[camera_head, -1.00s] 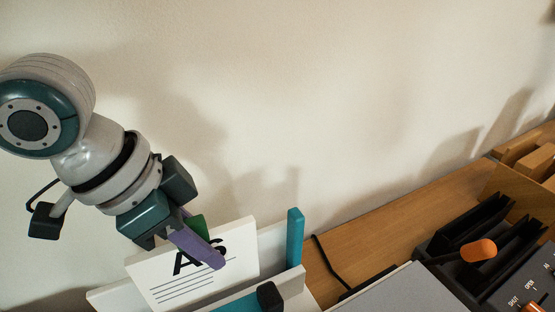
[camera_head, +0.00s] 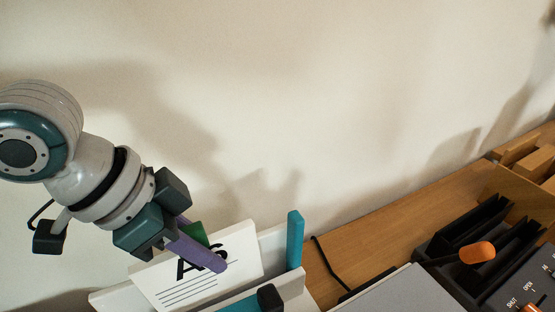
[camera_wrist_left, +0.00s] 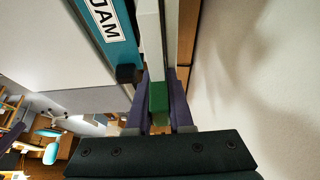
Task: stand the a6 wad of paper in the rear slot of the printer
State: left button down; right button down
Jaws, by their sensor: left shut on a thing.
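The a6 wad of paper (camera_head: 235,250) is a white block marked "A6" with printed lines. It stands tilted in the rear slot of the white printer (camera_head: 108,298), between the back plate and the front part with the teal strip; its lower edge is hidden. My left gripper (camera_head: 212,258) is shut on the wad's top, one purple finger across its front face. A green patch shows at the wad's top. In the left wrist view, the purple fingers (camera_wrist_left: 158,112) straddle the green piece, with the wad's white edge (camera_wrist_left: 149,40) beyond. My right gripper is not in view.
A teal post (camera_head: 295,240) rises at the slot's right end. A grey panel (camera_head: 400,290) and a black device with an orange-knobbed lever (camera_head: 478,252) lie to the right on the wooden bench (camera_head: 400,220). A bare wall stands close behind.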

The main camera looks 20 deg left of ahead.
aim_at(199, 225)
pick_arm(q)
jog(key=shift+c, duration=1.2)
grip_release()
notch_tip(199, 225, up, 8)
jog(key=p, duration=0.9)
